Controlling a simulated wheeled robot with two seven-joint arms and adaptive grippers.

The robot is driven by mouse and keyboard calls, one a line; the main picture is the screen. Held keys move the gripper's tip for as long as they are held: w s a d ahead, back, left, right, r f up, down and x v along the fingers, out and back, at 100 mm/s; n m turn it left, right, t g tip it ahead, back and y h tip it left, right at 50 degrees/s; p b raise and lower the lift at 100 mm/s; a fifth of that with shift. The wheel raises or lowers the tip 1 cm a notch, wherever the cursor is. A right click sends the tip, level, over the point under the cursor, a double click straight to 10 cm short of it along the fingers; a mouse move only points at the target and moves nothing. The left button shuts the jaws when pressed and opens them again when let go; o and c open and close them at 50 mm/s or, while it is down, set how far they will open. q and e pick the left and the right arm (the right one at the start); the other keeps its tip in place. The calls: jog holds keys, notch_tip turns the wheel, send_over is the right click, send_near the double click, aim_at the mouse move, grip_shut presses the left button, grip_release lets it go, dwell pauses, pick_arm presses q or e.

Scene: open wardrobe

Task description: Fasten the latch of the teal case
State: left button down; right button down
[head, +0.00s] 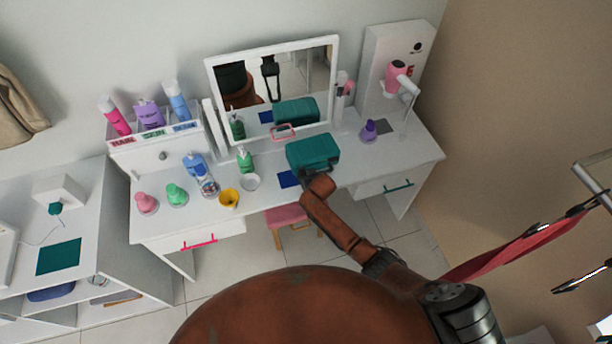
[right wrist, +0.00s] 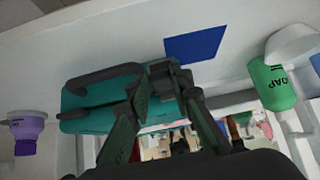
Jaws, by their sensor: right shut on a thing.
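The teal case (head: 313,150) stands closed on the white dressing table, in front of the mirror. It also shows in the right wrist view (right wrist: 85,118), with a dark handle (right wrist: 105,75) on it. My right gripper (head: 306,176) reaches the near side of the case. In the right wrist view its fingertips (right wrist: 164,82) meet at the case's front by the handle and are shut on what looks like the latch. The fingers hide the latch itself, so I cannot tell its position. My left gripper is out of view.
A blue square (head: 288,179) lies left of my gripper. A white cup (head: 250,182), a yellow cup (head: 229,198) and a green soap bottle (head: 245,160) stand further left. A purple bottle (head: 369,131) stands right of the case. The mirror (head: 275,80) is close behind.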

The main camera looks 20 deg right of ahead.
jog(key=shift+w+a+r+g+p, duration=0.1)
jog(key=shift+w+r+g+p, duration=0.3)
jog(key=shift+g+p, duration=0.5)
jog(key=c, duration=1.7)
grip_release()
jog(key=shift+f, duration=0.1)
jog(key=v, duration=1.2)
